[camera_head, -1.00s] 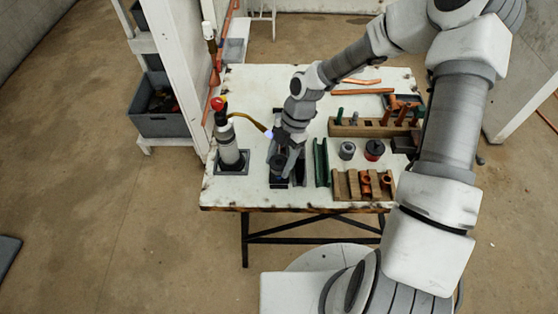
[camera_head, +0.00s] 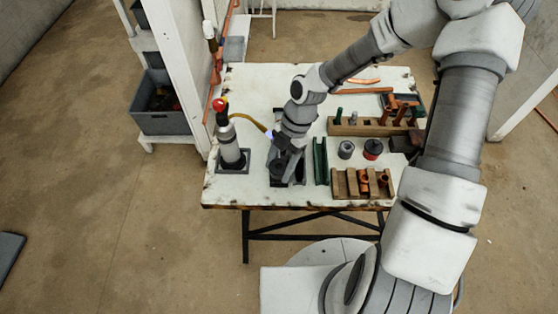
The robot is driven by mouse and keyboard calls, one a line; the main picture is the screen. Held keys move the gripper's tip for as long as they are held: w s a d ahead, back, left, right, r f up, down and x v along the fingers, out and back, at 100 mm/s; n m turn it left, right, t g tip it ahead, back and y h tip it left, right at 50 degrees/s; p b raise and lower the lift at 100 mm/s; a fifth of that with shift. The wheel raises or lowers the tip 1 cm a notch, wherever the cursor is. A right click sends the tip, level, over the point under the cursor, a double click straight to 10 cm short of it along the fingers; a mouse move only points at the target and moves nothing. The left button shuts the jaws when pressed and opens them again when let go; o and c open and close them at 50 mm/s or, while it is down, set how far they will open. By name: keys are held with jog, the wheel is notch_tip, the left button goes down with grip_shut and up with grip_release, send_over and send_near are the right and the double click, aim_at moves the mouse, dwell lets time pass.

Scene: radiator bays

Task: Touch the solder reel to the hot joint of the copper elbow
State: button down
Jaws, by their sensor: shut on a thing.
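My gripper (camera_head: 281,164) points down over the front left of the white workbench (camera_head: 235,193). It is shut on a dark object (camera_head: 277,171) low at the bench top, by a black holder; the fingers hide most of it, so I cannot tell whether it is the solder reel. Copper fittings (camera_head: 364,181) sit in a wooden block at the front right; which is the elbow with the hot joint is not clear. A copper pipe (camera_head: 217,62) runs up the white post at the left.
A grey torch (camera_head: 229,146) with a red knob stands left of my gripper; its curved brass tube ends at a bluish glow close to my wrist. A green channel (camera_head: 320,160), a grey tin (camera_head: 346,149) and a red-and-black pot (camera_head: 372,149) stand to the right. A wooden tool rack (camera_head: 365,127) lies behind.

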jog(key=shift+s+r, duration=0.25)
notch_tip(320, 180, up, 4)
jog(key=p, duration=0.4)
dwell(0.4)
jog(key=shift+w, duration=0.1)
dwell(0.3)
